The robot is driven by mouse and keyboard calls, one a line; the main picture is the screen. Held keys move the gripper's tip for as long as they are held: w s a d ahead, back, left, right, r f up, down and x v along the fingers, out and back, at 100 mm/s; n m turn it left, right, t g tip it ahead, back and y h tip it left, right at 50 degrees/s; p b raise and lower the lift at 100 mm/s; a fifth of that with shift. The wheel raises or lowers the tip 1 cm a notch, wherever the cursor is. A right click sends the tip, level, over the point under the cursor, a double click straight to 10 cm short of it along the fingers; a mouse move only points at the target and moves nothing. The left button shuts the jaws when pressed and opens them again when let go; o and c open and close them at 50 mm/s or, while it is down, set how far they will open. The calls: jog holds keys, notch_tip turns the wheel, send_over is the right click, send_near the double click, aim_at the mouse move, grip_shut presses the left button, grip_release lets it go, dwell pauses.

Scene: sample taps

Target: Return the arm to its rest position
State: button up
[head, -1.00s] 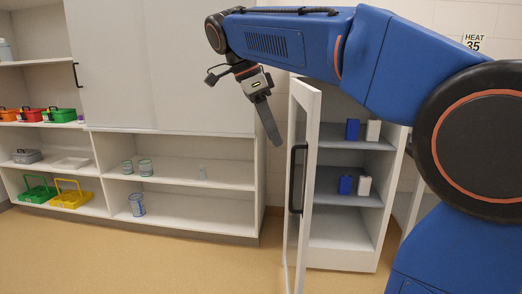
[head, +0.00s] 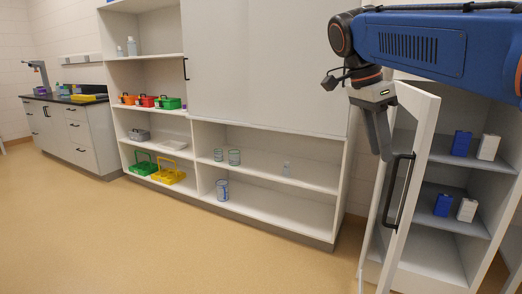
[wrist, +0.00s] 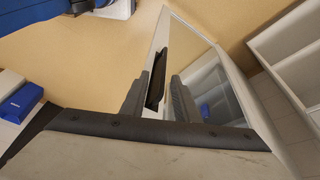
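My blue arm (head: 420,45) reaches in from the right at the top of the head view, bent down at the wrist. My gripper (head: 381,155) points down, in front of the open glass door of the white cabinet (head: 440,240). In the wrist view my gripper (wrist: 156,112) has its two dark fingers apart with nothing held between them. The black door handle (wrist: 157,75) shows in the gap, beyond the fingers. In the head view the handle (head: 398,190) is just right of and below the fingertips. I cannot tell the exact distance between them.
Blue and white boxes (head: 461,143) stand on the cabinet's shelves. A shelf unit (head: 265,195) left of the door holds beakers (head: 222,189) and coloured carriers (head: 168,176). A counter (head: 70,130) stands far left. The tan floor (head: 180,250) in front is clear.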

jog(key=s+f+n+t+y, duration=0.1)
jog(key=s+f+n, duration=0.4)
jog(key=f, duration=0.4)
jog(key=s+f+n+t+y, duration=0.1)
jog(key=s+f+n+t, duration=0.1)
jog(key=s+f+n, duration=0.4)
jog(key=s+f+n+t+y, duration=0.2)
jog(key=s+f+n, duration=0.4)
jog(key=f, duration=0.8)
jog(key=shift+s+a+n, duration=0.2)
jog(key=shift+a+n, duration=0.2)
jog(key=shift+n, duration=0.1)
